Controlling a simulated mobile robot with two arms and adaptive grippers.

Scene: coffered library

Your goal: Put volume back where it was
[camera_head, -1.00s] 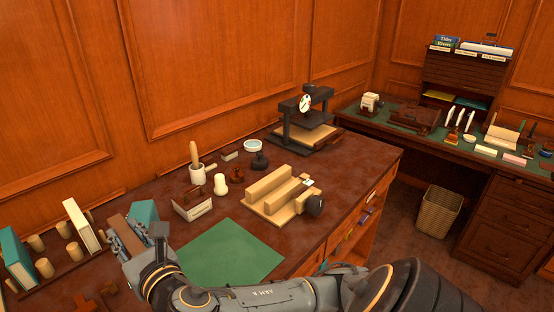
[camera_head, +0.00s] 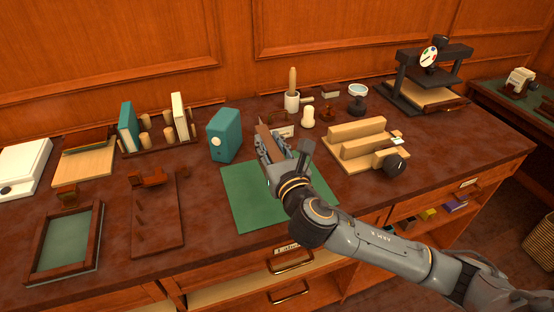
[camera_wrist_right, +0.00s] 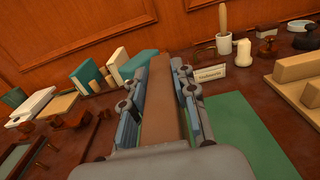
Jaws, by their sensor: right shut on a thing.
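My right gripper (camera_head: 275,150) is shut on a brown volume (camera_head: 264,140), which stands upright between its fingers at the back of the green mat (camera_head: 245,215). In the right wrist view the brown volume (camera_wrist_right: 160,110) fills the space between the finger pads. Whether its foot touches the mat is hidden. A thicker teal volume (camera_head: 224,138) with a pale round mark stands to the left of the gripper. Further left, a dark wooden rack with pegs (camera_head: 158,148) holds a teal book (camera_head: 128,127) and a cream book (camera_head: 180,117), with gaps between. My left gripper is not in view.
A wooden press block (camera_head: 365,150) stands right of the mat. A framed green tray (camera_head: 68,240) and wooden board (camera_head: 155,215) lie front left.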

